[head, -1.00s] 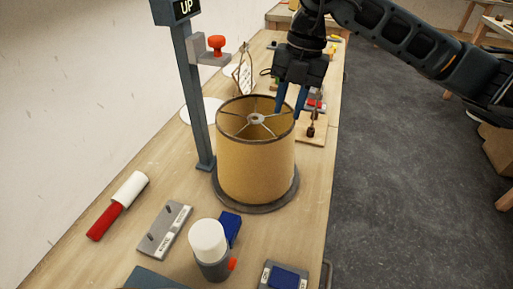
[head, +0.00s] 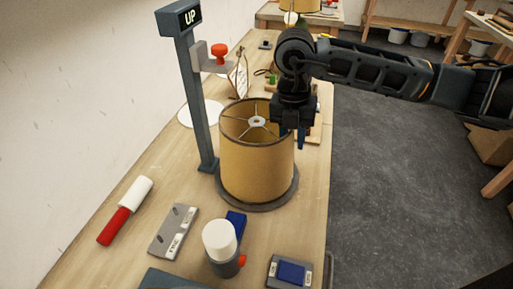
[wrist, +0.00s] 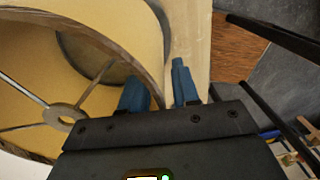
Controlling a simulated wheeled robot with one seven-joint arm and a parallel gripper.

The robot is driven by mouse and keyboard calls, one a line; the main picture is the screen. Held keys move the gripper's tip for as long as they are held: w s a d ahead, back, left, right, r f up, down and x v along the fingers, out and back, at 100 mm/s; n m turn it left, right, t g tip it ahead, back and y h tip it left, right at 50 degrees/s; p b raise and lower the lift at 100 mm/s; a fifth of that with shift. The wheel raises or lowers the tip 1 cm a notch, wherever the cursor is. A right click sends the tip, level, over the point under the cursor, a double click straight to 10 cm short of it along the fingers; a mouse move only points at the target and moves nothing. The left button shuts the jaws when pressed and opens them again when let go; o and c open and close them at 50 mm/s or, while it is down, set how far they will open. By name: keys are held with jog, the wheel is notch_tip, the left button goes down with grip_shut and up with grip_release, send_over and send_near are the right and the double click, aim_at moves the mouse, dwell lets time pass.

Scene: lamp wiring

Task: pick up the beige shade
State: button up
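The beige shade (head: 257,165) is an open-topped drum with a dark rim and a spoked metal ring inside. It stands upright on a round grey base (head: 287,192) on the workbench. My gripper (head: 293,136) is at the shade's right rim, pointing down. In the wrist view, one blue finger is inside the shade (wrist: 100,17) and the other is outside it, with the wall between my gripper's fingers (wrist: 160,88). The fingers are apart, and I see no clear contact with the wall. In the head view the inner finger is hidden.
A grey post (head: 195,100) with an "UP" sign and red knob (head: 219,52) stands close left of the shade. A white-topped canister (head: 221,245), a grey plate (head: 173,231), a blue-topped block (head: 291,271) and a red-handled roller (head: 125,210) lie in front. The bench's right edge is near.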

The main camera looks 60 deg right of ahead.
jog(key=shift+f, duration=0.35)
jog(key=shift+c, duration=0.2)
grip_shut()
dwell(1.0)
